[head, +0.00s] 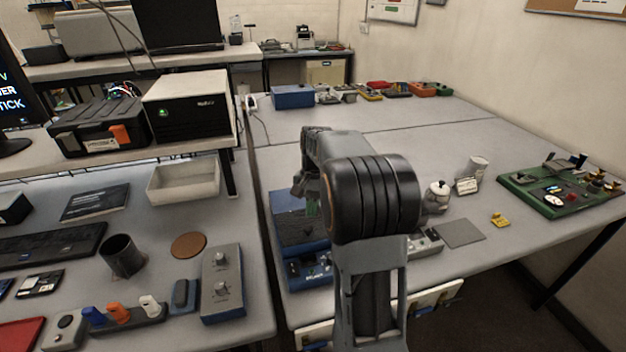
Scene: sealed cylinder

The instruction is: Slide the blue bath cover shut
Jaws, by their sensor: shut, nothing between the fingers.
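The blue bath (309,273) stands on the right-hand table, left of and partly behind my arm. Its front panel carries small controls. My arm hides the right side of the bath, so I cannot tell how far the cover is open. My gripper (311,208) points down over the bath and is shut and empty. It is small and partly hidden by my arm; I cannot tell whether it touches the cover.
Right of my arm are a white lidded pot (437,196), a grey mat (461,233), a yellow piece (500,219) and a green board (562,187) with parts. Another blue box (293,97) stands farther back. A grey control box (222,283) is on the left table. The table's middle back is clear.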

